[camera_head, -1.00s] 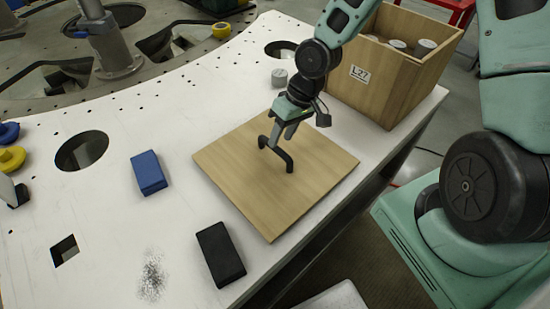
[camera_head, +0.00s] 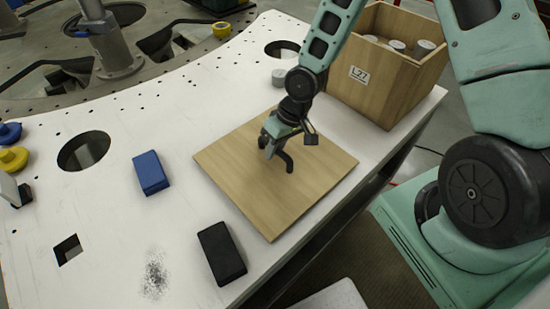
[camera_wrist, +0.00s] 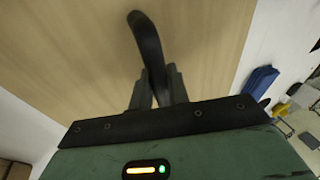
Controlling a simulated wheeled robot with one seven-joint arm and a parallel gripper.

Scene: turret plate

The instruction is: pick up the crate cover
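The crate cover (camera_head: 240,185) is a flat square wooden board with a black arched handle (camera_head: 289,165) at its middle. It lies flat on the white plate. My gripper (camera_head: 275,150) is down at the handle, pointing at the board. In the wrist view my gripper's two fingers (camera_wrist: 158,88) sit close against both sides of the handle (camera_wrist: 147,38), with no clear gap, so it looks shut on it. The fingers hide part of the handle.
The open wooden crate (camera_head: 385,85), labelled L27 and holding several grey cylinders, stands at the back right. A blue block (camera_head: 151,173), a black block (camera_head: 221,254) and a small grey cylinder (camera_head: 279,77) lie around the cover. The white plate (camera_head: 110,220) has holes and an edge at right.

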